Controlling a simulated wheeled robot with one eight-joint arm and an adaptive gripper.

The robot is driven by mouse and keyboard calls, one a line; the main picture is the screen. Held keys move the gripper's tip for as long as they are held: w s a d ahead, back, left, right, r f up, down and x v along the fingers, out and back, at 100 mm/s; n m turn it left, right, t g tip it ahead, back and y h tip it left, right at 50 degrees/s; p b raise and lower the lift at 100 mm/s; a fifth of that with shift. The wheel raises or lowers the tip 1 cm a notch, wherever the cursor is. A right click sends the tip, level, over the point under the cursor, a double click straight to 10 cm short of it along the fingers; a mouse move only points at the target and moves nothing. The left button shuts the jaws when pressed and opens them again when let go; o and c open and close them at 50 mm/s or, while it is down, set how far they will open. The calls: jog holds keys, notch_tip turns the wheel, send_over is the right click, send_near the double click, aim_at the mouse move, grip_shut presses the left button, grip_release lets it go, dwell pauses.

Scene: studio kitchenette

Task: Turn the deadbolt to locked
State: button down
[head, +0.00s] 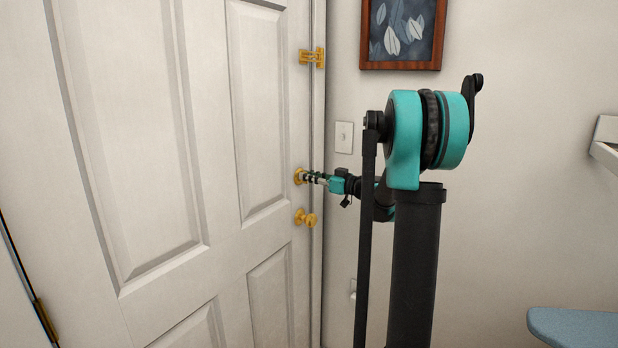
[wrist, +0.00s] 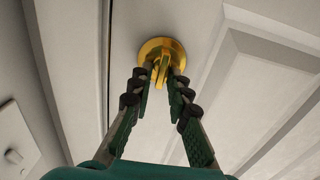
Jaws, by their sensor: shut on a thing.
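The deadbolt is a round gold plate (wrist: 152,48) with a raised thumb-turn (wrist: 161,72) on the white door (head: 220,140). In the head view the deadbolt (head: 298,176) sits above the gold door knob (head: 305,217), near the door's right edge. My gripper (wrist: 162,80) has its two fingertips on either side of the thumb-turn and is shut on it. In the wrist view the thumb-turn looks close to upright, slightly tilted. In the head view my gripper (head: 308,177) reaches the door from the right and partly hides the deadbolt.
A gold latch (head: 312,57) is higher on the door edge. A light switch (head: 344,137) and a framed picture (head: 403,30) are on the wall to the right. A blue-grey surface (head: 575,328) is at the lower right. The door is flush with its frame.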

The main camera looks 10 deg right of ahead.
jog(key=shift+m, duration=0.3)
jog(key=shift+w+d+f+m, duration=0.1)
jog(key=shift+w+f+m, duration=0.05)
jog(key=shift+m, duration=2.7)
jog(key=shift+w+d+f+m, duration=0.1)
jog(key=shift+d+f+m, duration=0.1)
jog(key=shift+m, duration=2.7)
jog(key=shift+w+d+f+m, duration=0.1)
jog(key=shift+w+f+m, duration=0.05)
jog(key=shift+m, duration=2.7)
jog(key=c, duration=1.7)
grip_release()
